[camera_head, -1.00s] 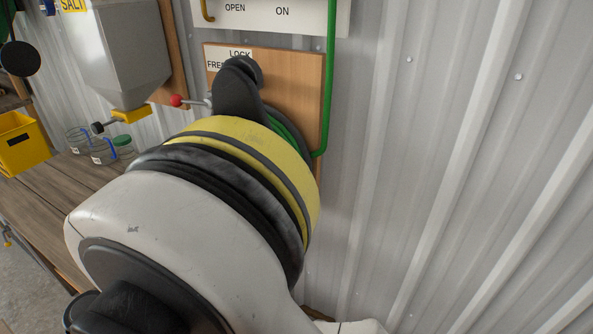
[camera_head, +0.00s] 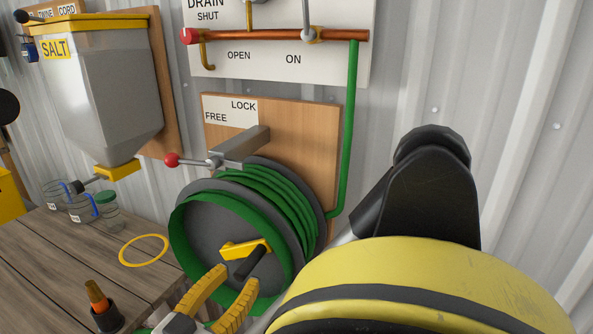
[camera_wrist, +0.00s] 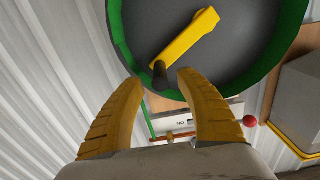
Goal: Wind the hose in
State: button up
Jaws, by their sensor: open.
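The hose reel (camera_head: 215,240) has a green rim and a grey face, with green hose (camera_head: 275,205) wound on its drum behind. It hangs on a wooden board under a LOCK/FREE label. A yellow crank (camera_head: 240,249) with a black handle (camera_head: 250,263) sits on its face. A lever with a red knob (camera_head: 171,160) sticks out left above the reel. My gripper (camera_head: 238,285) has yellow fingers and is open just in front of the reel's lower part. In the wrist view, the black handle (camera_wrist: 160,75) points between the open fingertips (camera_wrist: 158,82); I cannot tell if they touch.
A wooden bench (camera_head: 50,270) at left holds jars (camera_head: 85,207), a yellow ring (camera_head: 144,250) and a black holder with an orange-tipped item (camera_head: 100,305). A salt hopper (camera_head: 100,85) hangs above. A copper pipe with valves (camera_head: 270,34) runs above the reel. My arm fills the lower right.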

aim_at(246, 268)
jog(key=shift+b+x, duration=0.35)
jog(key=shift+x, duration=1.55)
grip_shut()
jog(key=shift+a+f, duration=0.1)
